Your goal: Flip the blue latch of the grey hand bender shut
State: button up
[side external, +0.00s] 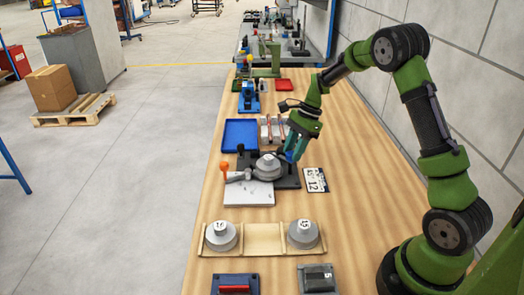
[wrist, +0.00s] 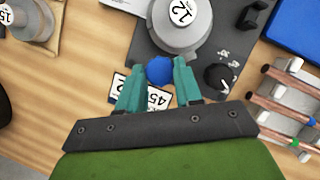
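The grey hand bender (side external: 268,167) stands on a dark plate on the bench, and its round former, marked 12, also shows at the top of the wrist view (wrist: 180,38). Its blue latch shows as a rounded blue knob (wrist: 159,70) at the bender's near edge in the wrist view. My gripper (wrist: 158,76) has its teal fingers apart, one on each side of the blue knob, with the knob at fingertip level. I cannot tell whether either finger touches it. In the side view my gripper (side external: 294,149) reaches down at the bender's right side and partly hides the latch.
A card marked 45 (wrist: 155,98) lies under the fingers. A black knob (wrist: 218,77) stands right of them. A blue tray (side external: 240,134) and a tube rack (side external: 272,130) lie behind the bender. A wooden holder with grey formers (side external: 262,240) lies in front.

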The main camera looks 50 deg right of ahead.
jog(key=c, duration=0.5)
jog(key=shift+c, duration=0.2)
jog(key=shift+n, duration=0.3)
jog(key=n+g, duration=0.1)
jog(key=n, duration=0.3)
jog(key=shift+w+g, duration=0.2)
jog(key=shift+g, duration=0.2)
jog(key=shift+w+n+g, duration=0.1)
jog(key=shift+n+g, duration=0.7)
jog(key=shift+n, duration=1.4)
jog(key=o, duration=1.1)
jog(key=shift+c, duration=0.2)
